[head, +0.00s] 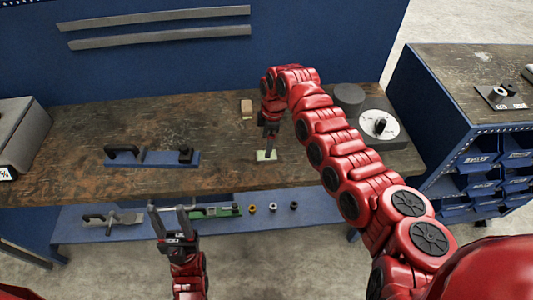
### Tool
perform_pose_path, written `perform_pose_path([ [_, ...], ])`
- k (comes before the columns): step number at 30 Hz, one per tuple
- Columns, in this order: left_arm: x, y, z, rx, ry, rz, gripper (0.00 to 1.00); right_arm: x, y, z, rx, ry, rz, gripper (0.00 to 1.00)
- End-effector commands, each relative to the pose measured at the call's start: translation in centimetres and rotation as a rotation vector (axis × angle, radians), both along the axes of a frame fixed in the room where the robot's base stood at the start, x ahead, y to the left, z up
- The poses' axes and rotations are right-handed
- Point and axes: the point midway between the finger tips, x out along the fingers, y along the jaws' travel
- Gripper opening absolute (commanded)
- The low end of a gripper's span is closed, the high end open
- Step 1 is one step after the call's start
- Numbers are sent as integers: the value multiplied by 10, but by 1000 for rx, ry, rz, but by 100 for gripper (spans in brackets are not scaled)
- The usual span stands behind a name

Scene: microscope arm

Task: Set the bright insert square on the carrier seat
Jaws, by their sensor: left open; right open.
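A small pale, bright flat piece (262,156), which looks like the insert, lies on the brown worktop near its front edge. My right gripper (268,148) points down right over it, and its fingers partly cover the piece. The jaws are open; whether they touch it is too small to tell. My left gripper (175,215) is open and empty, in front of the bench with its fingers pointing away from me. A blue plate (151,164) with black handle-like parts lies on the worktop at left. I cannot tell which thing is the carrier seat.
A tan block (246,106) stands behind my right gripper. A lower blue shelf (320,213) holds a grey clamp (112,219), a green strip (214,211) and small rings. The worktop between blue plate and pale piece is clear.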

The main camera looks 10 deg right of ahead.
Motion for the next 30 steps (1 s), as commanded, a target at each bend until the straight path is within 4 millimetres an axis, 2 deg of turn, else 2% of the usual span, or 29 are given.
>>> perform_pose_path([
  [5, 0, 0, 14, 0, 0, 0, 50, -2, -1, -11, 1, 0, -1, 91],
  [8, 0, 0, 27, 0, 0, 0, 50, -6, -1, -28, 0, 7, 2, 91],
  [10, 0, 0, 25, 0, 0, 0, 50, -5, 0, -42, -1, 4, 2, 91],
  [13, 0, 0, 26, 0, 0, 0, 50, -4, 0, -51, -1, 0, 1, 91],
  [21, 0, 0, 26, 0, 0, 0, 50, -4, 0, -56, 0, -2, 0, 91],
  [23, 0, 0, 26, 0, 0, 0, 50, -4, 0, -56, 0, -2, 0, 84],
  [30, 0, 0, 26, 0, 0, 0, 50, -4, 0, -55, 0, -2, 0, 41],
])
